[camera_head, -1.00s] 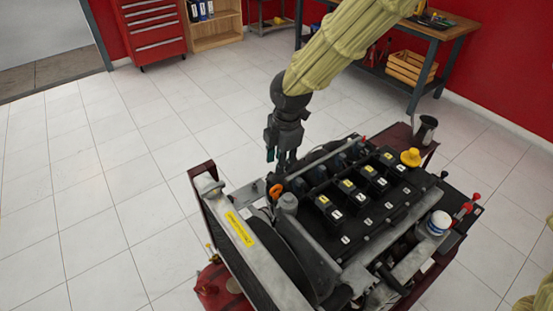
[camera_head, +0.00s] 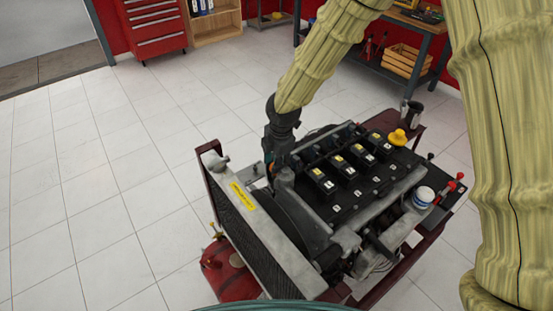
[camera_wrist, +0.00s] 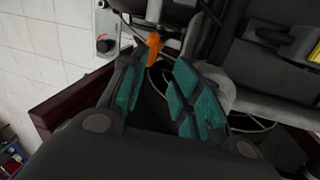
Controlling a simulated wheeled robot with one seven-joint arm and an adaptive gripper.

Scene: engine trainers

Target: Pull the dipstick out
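The orange dipstick handle (camera_wrist: 153,45) shows in the wrist view, at the far end of my gripper (camera_wrist: 160,62). It lies close beside the left fingertip, with a gap to the right fingertip. Whether the left finger touches it is unclear. The two teal-padded fingers are apart. In the head view my gripper (camera_head: 274,164) is low at the left rear side of the engine (camera_head: 345,195) and hides most or all of the handle. The dipstick's shaft and its tube cannot be made out.
The radiator (camera_head: 245,220) with a yellow label stands at the engine's front, close to my gripper. A workbench (camera_head: 432,25) stands behind. Open tiled floor lies left.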

